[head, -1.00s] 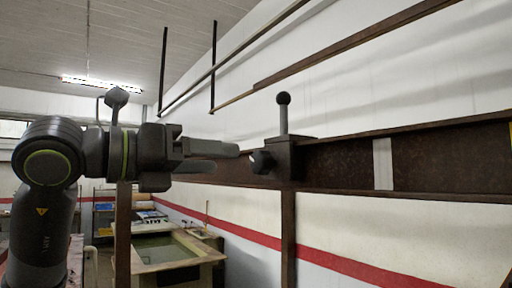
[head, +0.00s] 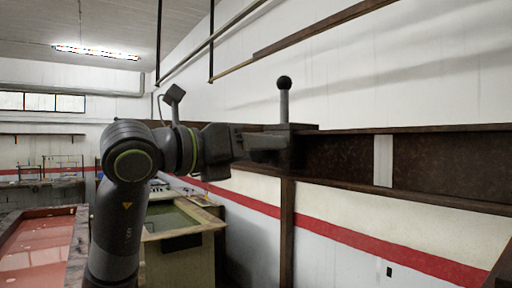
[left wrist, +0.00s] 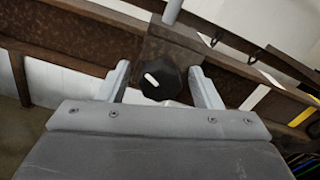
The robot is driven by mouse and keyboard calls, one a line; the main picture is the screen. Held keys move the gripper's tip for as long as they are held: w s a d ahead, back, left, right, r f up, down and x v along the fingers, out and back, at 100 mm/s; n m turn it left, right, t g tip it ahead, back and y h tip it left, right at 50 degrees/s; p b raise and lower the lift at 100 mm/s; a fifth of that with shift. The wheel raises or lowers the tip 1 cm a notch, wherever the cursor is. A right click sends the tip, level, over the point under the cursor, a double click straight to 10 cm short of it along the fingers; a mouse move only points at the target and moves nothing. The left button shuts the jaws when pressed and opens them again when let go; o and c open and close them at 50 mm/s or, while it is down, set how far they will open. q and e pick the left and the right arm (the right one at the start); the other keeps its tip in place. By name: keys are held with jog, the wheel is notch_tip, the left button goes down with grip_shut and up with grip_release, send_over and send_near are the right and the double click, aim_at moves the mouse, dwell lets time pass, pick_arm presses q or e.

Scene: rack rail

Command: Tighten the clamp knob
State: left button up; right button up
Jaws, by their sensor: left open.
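The clamp (head: 305,150) is a dark brown block on the rusty rail (head: 434,160), with an upright grey post (head: 284,107) topped by a black ball. In the left wrist view the clamp knob (left wrist: 160,82) is black and faceted, with a white mark on its face. My left gripper (head: 282,143) reaches the clamp from the left and hides the knob in the head view. In the left wrist view its open fingers (left wrist: 160,74) stand on either side of the knob, with a gap showing on each side. My right gripper is not in view.
A pale band (head: 383,160) crosses the rail right of the clamp. A brown post (head: 287,230) stands below it. Left and below are a tank with greenish liquid (head: 170,219) and a reddish one (head: 38,240). Overhead bars (head: 325,30) run along the white wall.

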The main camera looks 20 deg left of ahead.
pick_arm(q)
jog(key=c, duration=1)
